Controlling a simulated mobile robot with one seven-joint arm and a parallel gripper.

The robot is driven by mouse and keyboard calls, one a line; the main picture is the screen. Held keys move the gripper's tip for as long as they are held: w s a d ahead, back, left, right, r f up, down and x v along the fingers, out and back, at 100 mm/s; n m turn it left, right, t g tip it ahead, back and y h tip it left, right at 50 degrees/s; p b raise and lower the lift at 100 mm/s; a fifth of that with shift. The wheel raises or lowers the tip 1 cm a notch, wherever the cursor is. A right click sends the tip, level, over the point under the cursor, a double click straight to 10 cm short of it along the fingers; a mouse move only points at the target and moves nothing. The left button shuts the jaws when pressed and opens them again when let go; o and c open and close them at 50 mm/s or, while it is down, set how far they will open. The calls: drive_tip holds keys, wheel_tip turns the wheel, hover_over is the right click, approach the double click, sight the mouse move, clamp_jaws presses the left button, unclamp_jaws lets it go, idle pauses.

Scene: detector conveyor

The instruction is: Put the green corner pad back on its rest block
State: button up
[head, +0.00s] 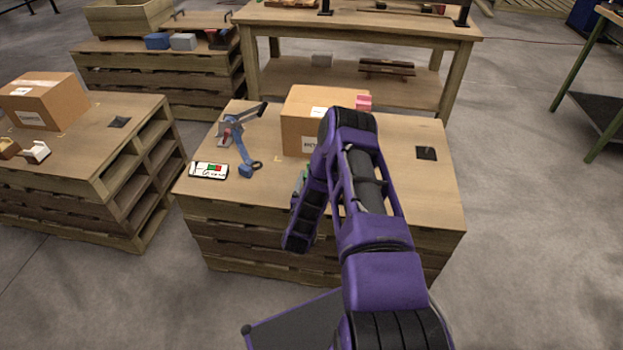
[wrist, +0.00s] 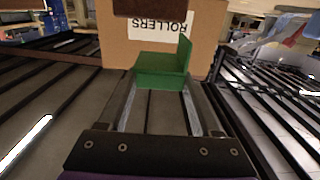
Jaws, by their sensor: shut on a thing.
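The green corner pad (wrist: 160,68) is an L-shaped piece with an upright side at its right in the wrist view. My gripper (wrist: 160,88) is shut on it, with a finger at each side. Behind the pad is a cardboard box (wrist: 115,45) with an upside-down "ROLLERS" label. I cannot tell whether pad and box touch. In the head view my arm covers most of the gripper, and a small bit of green shows beside it, left of my arm. I cannot make out the rest block for certain.
In the head view, the box (head: 300,118) stands on a pallet-like bench (head: 400,190), with a pink piece (head: 363,102) at its top corner. A blue clamp-like tool (head: 242,150) and a white card (head: 209,170) lie left. A black plate (head: 426,153) lies right.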

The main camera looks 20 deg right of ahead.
drive_tip(key=shift+f, duration=2.2)
drive_tip(key=o, duration=1.5)
drive_tip(key=p+v, duration=0.3)
drive_tip(key=v, duration=1.4)
drive_tip(key=shift+a, duration=0.2)
drive_tip(key=shift+s, duration=0.1)
